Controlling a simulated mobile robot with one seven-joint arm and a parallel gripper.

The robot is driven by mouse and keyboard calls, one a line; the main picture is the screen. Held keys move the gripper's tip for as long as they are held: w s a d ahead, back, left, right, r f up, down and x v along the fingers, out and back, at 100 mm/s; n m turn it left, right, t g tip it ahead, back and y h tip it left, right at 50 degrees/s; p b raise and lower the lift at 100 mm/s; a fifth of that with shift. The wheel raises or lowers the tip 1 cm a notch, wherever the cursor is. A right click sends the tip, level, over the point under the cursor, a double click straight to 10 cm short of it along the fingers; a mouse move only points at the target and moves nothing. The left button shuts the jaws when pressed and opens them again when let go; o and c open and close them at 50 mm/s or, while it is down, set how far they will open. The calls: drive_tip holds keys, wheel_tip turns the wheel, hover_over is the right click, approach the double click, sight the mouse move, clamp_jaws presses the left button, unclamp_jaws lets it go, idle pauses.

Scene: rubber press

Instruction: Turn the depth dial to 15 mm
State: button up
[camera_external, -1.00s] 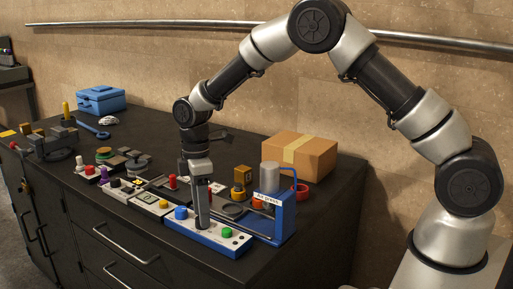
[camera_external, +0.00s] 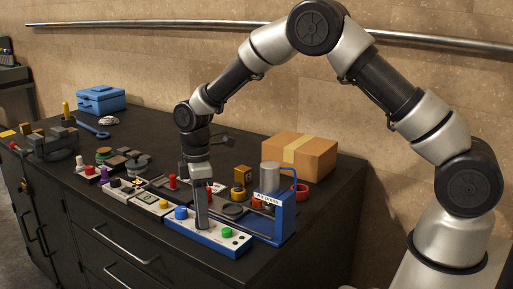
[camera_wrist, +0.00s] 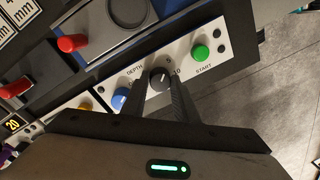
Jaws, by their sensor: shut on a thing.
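The depth dial (camera_wrist: 160,77) is a small dark round knob with a pale mark, on a white and blue panel (camera_external: 180,238). In the wrist view it sits between the "DEPTH" and "START" labels, with a printed 10 to its right. I cannot read the exact setting from the mark, and no 15 is legible. My gripper (camera_wrist: 160,90) points down at the panel, with one finger on each side of the dial, shut on it. It also shows in the external view (camera_external: 202,225), where the fingers hide the dial.
A blue knob (camera_wrist: 120,98) is left of the dial and a green START button (camera_wrist: 200,52) is right of it. A blue press stand (camera_external: 285,220) with a grey cylinder rises close on the right. Red-topped levers (camera_external: 173,182) stand behind the panel. A cardboard box (camera_external: 303,157) is farther back.

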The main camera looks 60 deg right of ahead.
drive_tip(key=m+b, duration=0.1)
drive_tip(key=m, duration=0.5)
drive_tip(key=shift+s, duration=0.1)
drive_tip(key=m+b, duration=0.1)
drive_tip(key=m, duration=0.5)
drive_tip(key=shift+m+t, duration=0.3)
drive_tip(key=shift+m, duration=0.1)
drive_tip(key=m, duration=0.4)
drive_tip(key=shift+r+m, duration=0.1)
drive_tip(key=shift+m, duration=0.2)
drive_tip(key=m+p, duration=0.1)
drive_tip(key=m, duration=0.3)
drive_tip(key=shift+a+m, duration=0.1)
drive_tip(key=shift+m, duration=0.2)
drive_tip(key=o, duration=1.1)
drive_tip(key=shift+c, duration=0.2)
wheel_tip(320, 180, up, 17)
drive_tip(key=s, duration=0.1)
drive_tip(key=shift+d+r, duration=0.2)
drive_tip(key=shift+d, duration=0.05)
